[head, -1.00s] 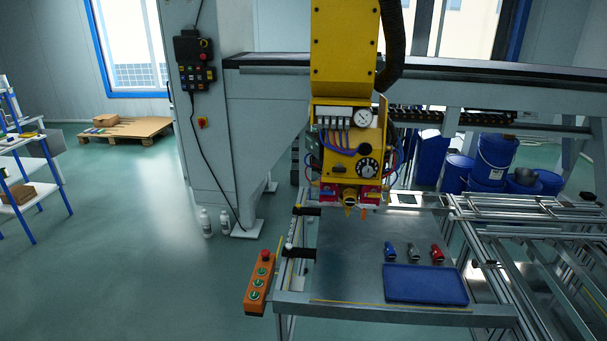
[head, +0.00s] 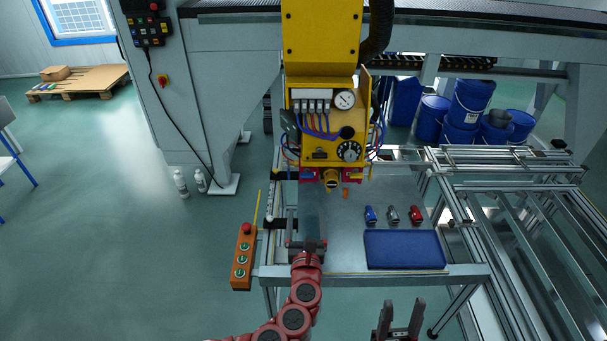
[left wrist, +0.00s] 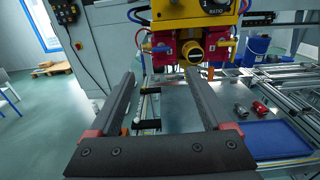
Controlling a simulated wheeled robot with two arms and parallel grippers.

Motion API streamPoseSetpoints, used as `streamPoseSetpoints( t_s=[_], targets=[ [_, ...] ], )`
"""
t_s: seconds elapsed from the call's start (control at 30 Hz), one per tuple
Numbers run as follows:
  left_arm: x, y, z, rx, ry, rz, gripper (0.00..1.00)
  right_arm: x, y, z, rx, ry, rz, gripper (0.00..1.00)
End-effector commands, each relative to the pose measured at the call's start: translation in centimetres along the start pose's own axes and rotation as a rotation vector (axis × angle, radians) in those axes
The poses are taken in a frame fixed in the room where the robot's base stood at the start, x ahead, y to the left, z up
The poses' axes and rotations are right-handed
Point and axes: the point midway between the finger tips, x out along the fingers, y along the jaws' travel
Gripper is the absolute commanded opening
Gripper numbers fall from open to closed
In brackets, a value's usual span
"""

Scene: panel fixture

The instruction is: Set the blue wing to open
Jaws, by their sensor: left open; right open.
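I cannot make out for sure which part is the blue wing. A small blue fitting (head: 371,214) lies on the grey table plate, left of a grey one (head: 392,214) and a red one (head: 415,214). The yellow machine head (head: 320,120) hangs above the plate, with gauge, dial, blue hoses and red blocks (left wrist: 163,53) at its lower end. My left gripper (head: 307,243) is open and empty over the plate's front left; in the left wrist view its fingers (left wrist: 160,76) point towards the head's underside. My right gripper (head: 403,306) is open and empty, in front of the table.
A blue tray (head: 404,250) lies at the plate's front right. An orange button box (head: 243,257) is at the table's left edge. Metal rails (head: 510,190) run on the right, with blue drums (head: 462,110) behind. The floor at left is mostly clear.

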Motion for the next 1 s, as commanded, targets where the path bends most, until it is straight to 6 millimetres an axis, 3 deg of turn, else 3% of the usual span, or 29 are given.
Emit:
streamPoseSetpoints(
  t_s=[0.43, 0.63, 1.0],
  targets=[
    [6.8, -0.1, 0.0, -0.002, 0.004, -0.002, 0.82, 1.7, 0.1, -0.3, 0.000, 0.000, 0.000, 0.50],
    [9.6, -0.1, -0.2, -0.004, 0.005, -0.001, 0.82, 1.6, 0.1, -0.3, 0.000, 0.000, 0.000, 0.50],
    [14.2, 0.0, -0.4, -0.007, 0.001, 0.000, 0.82, -0.2, 0.0, 0.1, 0.000, 0.000, 0.000, 0.50]
  ],
)
